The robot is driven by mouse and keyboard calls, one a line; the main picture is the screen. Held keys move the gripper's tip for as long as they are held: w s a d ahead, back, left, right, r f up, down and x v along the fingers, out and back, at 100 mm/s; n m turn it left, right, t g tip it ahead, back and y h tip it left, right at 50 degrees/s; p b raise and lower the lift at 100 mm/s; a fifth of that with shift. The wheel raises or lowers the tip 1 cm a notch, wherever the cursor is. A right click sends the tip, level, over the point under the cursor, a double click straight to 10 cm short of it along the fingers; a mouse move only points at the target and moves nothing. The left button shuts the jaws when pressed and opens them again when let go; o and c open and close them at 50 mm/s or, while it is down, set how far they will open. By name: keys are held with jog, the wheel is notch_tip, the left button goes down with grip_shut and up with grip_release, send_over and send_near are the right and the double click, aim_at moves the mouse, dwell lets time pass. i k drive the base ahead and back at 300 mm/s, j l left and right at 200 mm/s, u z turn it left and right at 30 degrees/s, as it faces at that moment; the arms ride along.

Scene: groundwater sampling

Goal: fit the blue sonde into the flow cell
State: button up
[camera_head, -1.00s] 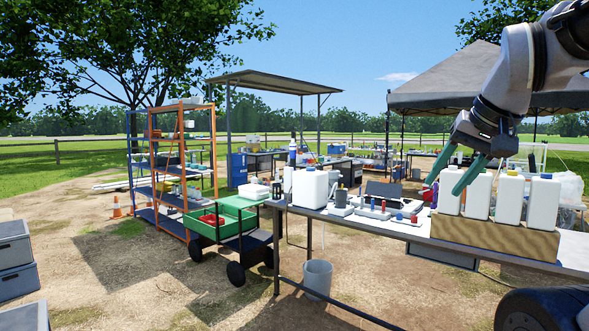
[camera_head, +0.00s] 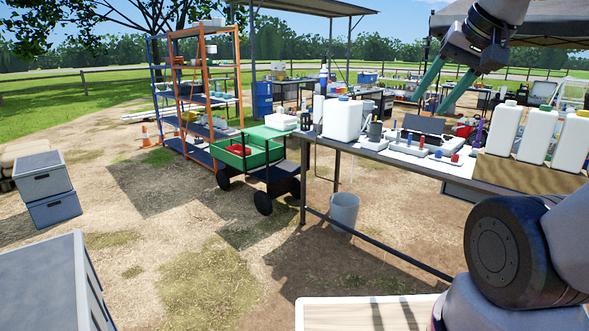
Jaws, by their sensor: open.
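My gripper (camera_head: 428,106) is open and empty, its two teal fingers pointing down and left. It appears in front of the area behind the work table, above and left of the white bottles. The work table (camera_head: 400,166) carries small instruments, among them a tray (camera_head: 408,149) with small red and blue pieces. A small blue piece (camera_head: 438,154) stands near its right end; I cannot tell whether it is the blue sonde.
A green cart (camera_head: 240,155), orange shelf (camera_head: 205,90) and bucket (camera_head: 344,208) are nearby. Grey crates (camera_head: 45,187) stand left; open ground lies between.

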aim_at(367, 106)
jog(key=i+j+u, duration=0.25)
jog(key=i, duration=0.75)
jog(key=i+u, duration=0.25)
jog(key=i, duration=0.75)
jog(key=i+z, duration=0.15)
jog(key=i, duration=0.35)
jog(key=i+z, duration=0.15)
jog(key=i, duration=0.35)
jog(key=i+j+z, duration=0.15)
jog(key=i, duration=0.3)
jog(key=i+j+z, duration=0.15)
jog(key=i, duration=0.35)
jog(key=i+j+z, duration=0.1)
jog(key=i, duration=0.35)
jog(key=i+j+z, duration=0.15)
jog(key=i+j, duration=0.2)
jog(key=i, duration=0.1)
